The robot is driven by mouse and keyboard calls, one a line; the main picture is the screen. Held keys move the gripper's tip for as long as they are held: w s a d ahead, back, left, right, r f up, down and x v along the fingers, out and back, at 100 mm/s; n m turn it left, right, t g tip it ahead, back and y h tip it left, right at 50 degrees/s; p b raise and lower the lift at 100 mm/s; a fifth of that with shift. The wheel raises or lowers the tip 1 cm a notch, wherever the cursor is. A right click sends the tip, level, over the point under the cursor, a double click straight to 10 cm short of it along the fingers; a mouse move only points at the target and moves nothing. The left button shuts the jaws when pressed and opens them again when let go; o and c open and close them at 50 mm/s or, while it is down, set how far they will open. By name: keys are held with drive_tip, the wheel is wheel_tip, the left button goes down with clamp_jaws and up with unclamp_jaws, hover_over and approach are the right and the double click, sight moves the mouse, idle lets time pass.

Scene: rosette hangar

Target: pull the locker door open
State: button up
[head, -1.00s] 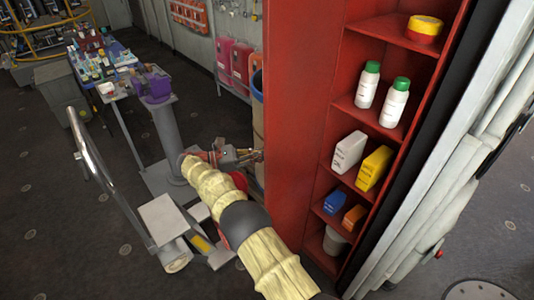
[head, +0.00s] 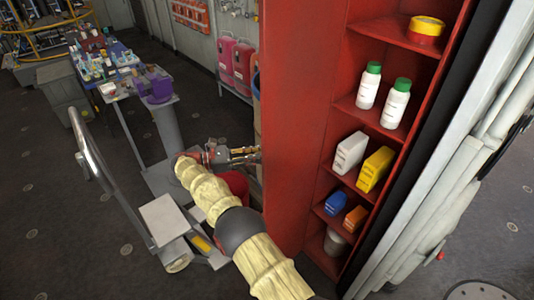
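A tall red locker (head: 300,110) stands in the middle of the head view, its shelved side showing to the right. My gripper (head: 258,154) is at the left edge of the locker's red panel, at about mid height. My arm, in a cream sleeve, reaches up to it from the bottom of the view. The fingertips are small and partly hidden at the panel's edge, so I cannot tell whether they are open or shut, or whether they hold a handle. The locker door's handle is not clearly visible.
The shelves hold white bottles (head: 396,103), a yellow box (head: 375,169), a white box (head: 349,152) and a tape roll (head: 425,30). A metal cart (head: 162,220) stands left of my arm. A cluttered table (head: 110,90) is behind it. Dark floor (head: 60,220) is open at left.

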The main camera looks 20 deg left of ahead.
drive_tip(key=v, duration=0.5)
drive_tip(key=shift+d, duration=0.1)
drive_tip(key=shift+c, duration=0.9)
